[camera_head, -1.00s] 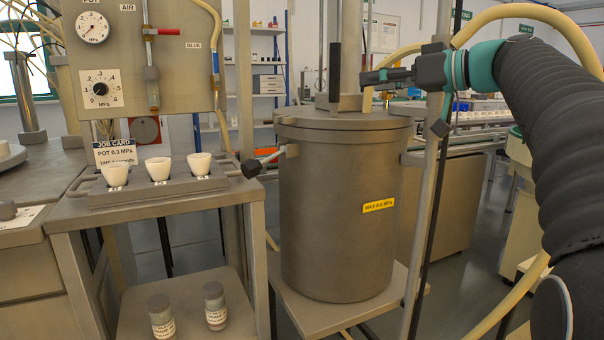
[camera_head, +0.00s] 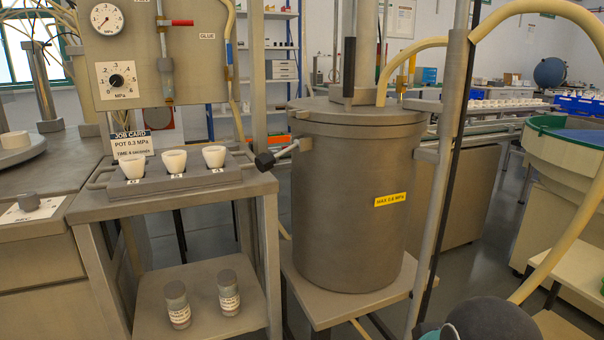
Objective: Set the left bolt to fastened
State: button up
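The left bolt (camera_head: 282,154) is a short rod with a dark knob at its end. It sticks out to the left and slightly down from the upper side of the grey pressure pot (camera_head: 345,220), swung away from the lid. The pot's round lid (camera_head: 325,114) rests on top. Part of my arm shows at the bottom edge right of the pot, low and well away from the left bolt. My gripper's fingers are out of the picture.
A bench with a tray (camera_head: 205,180) of three white cups stands close left of the bolt. A post (camera_head: 446,130) and a cream hose (camera_head: 540,262) rise on the right. A gauge panel (camera_head: 150,60) is behind the bench. Two small jars (camera_head: 228,292) stand on the lower shelf.

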aim_at(264, 162)
jog(key=z, duration=1.1)
jog(key=k, duration=0.95)
jog(key=u, duration=1.25)
jog(key=i, duration=0.5)
